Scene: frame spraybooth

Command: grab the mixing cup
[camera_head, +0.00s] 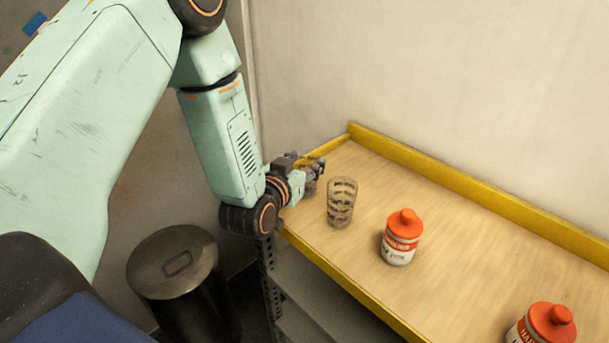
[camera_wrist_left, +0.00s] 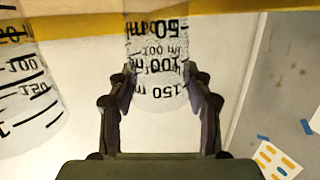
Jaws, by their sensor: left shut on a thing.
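My left gripper (camera_head: 313,170) is at the left end of the bench, low over the top. In the left wrist view its two fingers (camera_wrist_left: 160,80) are closed on the sides of a clear mixing cup (camera_wrist_left: 157,50) with black volume marks. In the head view this cup is mostly hidden by the gripper. A second clear cup with dark marks (camera_head: 341,203) stands upright on the bench, just right of the gripper and apart from it. It also shows at the left edge of the left wrist view (camera_wrist_left: 28,85). My right gripper is not in view.
The wooden bench top (camera_head: 450,235) has a raised yellow rim (camera_head: 470,190) along the wall. A red-capped can (camera_head: 402,238) stands right of the second cup, and another can (camera_head: 543,327) is at the lower right. A dark lidded bin (camera_head: 174,265) stands on the floor at left.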

